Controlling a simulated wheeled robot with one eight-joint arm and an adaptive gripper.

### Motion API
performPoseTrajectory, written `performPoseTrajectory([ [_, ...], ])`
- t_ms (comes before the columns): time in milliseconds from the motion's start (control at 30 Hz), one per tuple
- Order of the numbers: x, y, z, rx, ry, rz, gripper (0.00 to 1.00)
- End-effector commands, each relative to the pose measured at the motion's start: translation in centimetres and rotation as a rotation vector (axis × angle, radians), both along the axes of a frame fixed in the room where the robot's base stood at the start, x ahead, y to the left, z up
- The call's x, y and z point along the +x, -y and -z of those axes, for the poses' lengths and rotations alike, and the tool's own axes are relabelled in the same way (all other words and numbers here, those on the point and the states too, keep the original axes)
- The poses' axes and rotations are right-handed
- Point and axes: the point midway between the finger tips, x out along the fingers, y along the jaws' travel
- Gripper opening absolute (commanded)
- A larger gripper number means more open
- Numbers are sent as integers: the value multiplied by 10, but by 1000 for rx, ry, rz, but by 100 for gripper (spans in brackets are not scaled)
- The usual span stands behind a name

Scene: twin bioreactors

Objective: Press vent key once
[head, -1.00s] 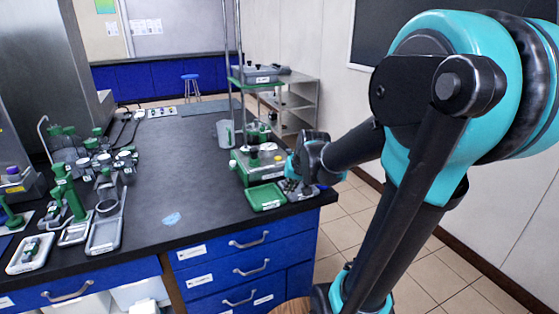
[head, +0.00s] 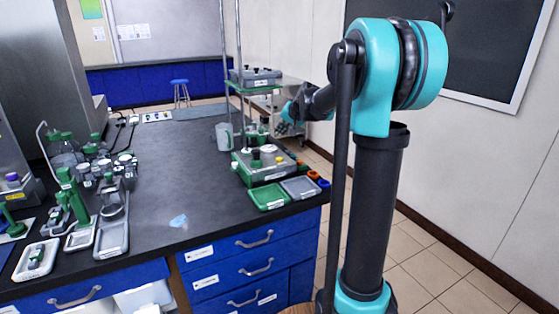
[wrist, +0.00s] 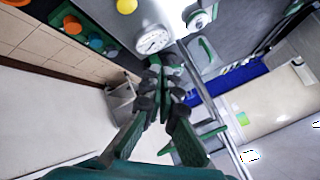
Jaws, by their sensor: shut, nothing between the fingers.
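My gripper (head: 286,120) is raised beyond the right rear part of the green-and-grey bioreactor base (head: 262,168). In the wrist view its fingers (wrist: 163,68) are shut and empty, close below a round white gauge (wrist: 153,40) in the picture. The base top carries a yellow cap and dark knobs. The wrist view shows the yellow cap (wrist: 127,5) at the top edge. I cannot tell which part is the vent key; no label for it is readable.
A green tray (head: 268,197) and a grey tray (head: 300,187) lie before the base. Orange and blue round parts (head: 318,179) sit at the bench's right edge. Upright rods and a green shelf (head: 250,87) stand behind.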

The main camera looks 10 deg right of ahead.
Motion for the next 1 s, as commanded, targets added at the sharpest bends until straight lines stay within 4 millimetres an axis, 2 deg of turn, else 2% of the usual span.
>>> performPoseTrajectory([
  [267, 0, 0, 7, 0, -1, -1, 0],
  [700, -1, 0, 62, 0, -1, -1, 0],
  [1000, 0, 0, 86, 0, -1, -1, 0],
])
